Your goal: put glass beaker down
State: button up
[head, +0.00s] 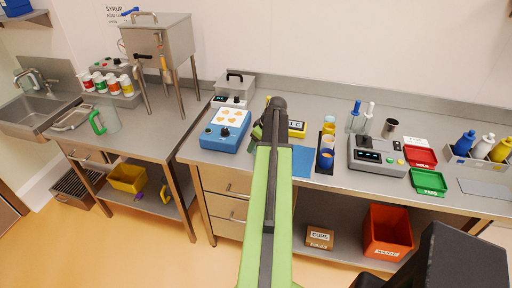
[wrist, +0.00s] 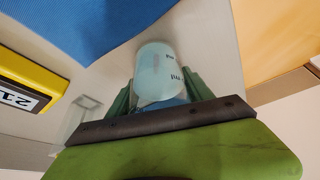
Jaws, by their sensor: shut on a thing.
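My gripper (wrist: 160,92) is shut on the glass beaker (wrist: 157,62), a pale, see-through cup with dark markings, held between two green fingers in the wrist view. The grey counter shows around the beaker, but I cannot tell whether its base touches it. In the head view my green arm reaches over the counter and hides the beaker; only a little of my gripper (head: 257,132) shows beside the arm's end.
A blue mat (head: 302,161) and a yellow display box (head: 297,129) lie right of my arm. A blue device (head: 225,130) stands left. A tray with tubs (head: 327,150) and a grey instrument (head: 376,155) are farther right. A clear object (wrist: 82,112) is near my gripper.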

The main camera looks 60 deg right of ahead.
jog(key=shift+f, duration=0.2)
jog(key=o, duration=1.6)
jog(key=shift+r, duration=0.1)
jog(key=shift+o, duration=0.2)
jog(key=shift+r, duration=0.3)
jog(key=p+v, duration=1.1)
jog(key=shift+r, duration=0.25)
jog(key=shift+s+r, duration=0.1)
jog(key=shift+s, duration=0.1)
jog(key=shift+w, duration=0.1)
